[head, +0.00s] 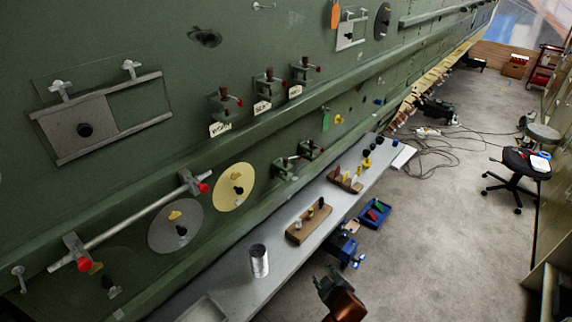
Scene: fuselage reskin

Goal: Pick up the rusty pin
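A wooden block (303,233) on the grey shelf holds several small upright pins. The one at its right end is a dark brown pin (321,203), which may be the rusty pin; it is too small to be sure. A second wooden block (345,185) farther along holds more small pins, one of them reddish brown. My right gripper (326,279) is at the bottom centre, in front of the shelf's outer edge and apart from both blocks. Its fingers are dark and small, so I cannot tell whether they are open. My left gripper is out of view.
A silver cylinder (259,261) stands on the shelf (235,279) nearer to me. A blue vise-like object (344,249) and a blue tray (374,213) lie beyond my gripper. The green fuselage wall (130,150) carries clamps and a long rod. Open floor lies right.

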